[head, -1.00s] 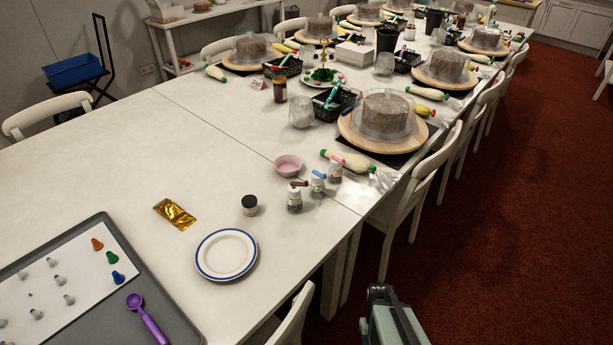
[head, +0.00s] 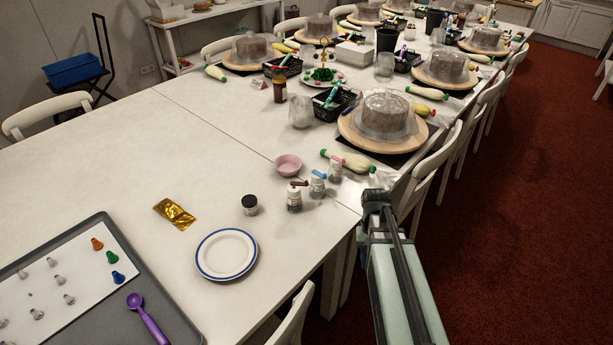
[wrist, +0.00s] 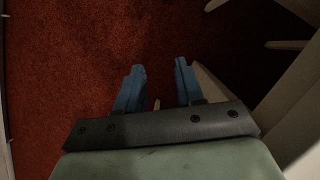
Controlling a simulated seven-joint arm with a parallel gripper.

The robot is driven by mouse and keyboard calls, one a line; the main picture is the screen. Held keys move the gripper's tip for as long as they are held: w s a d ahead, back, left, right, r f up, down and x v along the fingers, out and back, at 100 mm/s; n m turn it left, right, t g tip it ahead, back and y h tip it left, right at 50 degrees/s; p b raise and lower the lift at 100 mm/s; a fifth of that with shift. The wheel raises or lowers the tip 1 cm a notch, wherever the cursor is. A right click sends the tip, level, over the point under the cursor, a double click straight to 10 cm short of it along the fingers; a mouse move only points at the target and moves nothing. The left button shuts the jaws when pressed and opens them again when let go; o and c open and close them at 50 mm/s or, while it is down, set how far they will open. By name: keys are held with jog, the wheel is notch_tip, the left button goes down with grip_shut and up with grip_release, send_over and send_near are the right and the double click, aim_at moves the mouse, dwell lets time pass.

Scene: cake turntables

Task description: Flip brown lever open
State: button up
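A small bottle (head: 294,200) with a brown lever (head: 298,184) on its cap stands upright on the white table near its right edge. The lever lies roughly level across the cap; its exact opening is too small to tell. Beside it stand a bottle with a blue lever (head: 318,175) and one with a pink-red lever (head: 337,160). My gripper (wrist: 160,65) is open and empty in the wrist view, its two blue fingers apart over the red floor. In the head view my arm's end is beside the table edge, right of the bottles and apart from them; its fingers are not clear there.
A pink bowl (head: 288,165), a dark-lidded jar (head: 249,204) and a blue-rimmed plate (head: 226,254) lie near the bottles. A white chair (head: 437,165) is close to my arm.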

jog(key=w+a+v, duration=0.1)
jog(key=v, duration=0.9)
notch_tip(320, 180, up, 24)
jog(key=m+t, duration=0.2)
jog(key=t, duration=0.2)
send_over(306, 181)
notch_tip(306, 181, down, 14)
jog(key=shift+c, duration=0.4)
grip_shut()
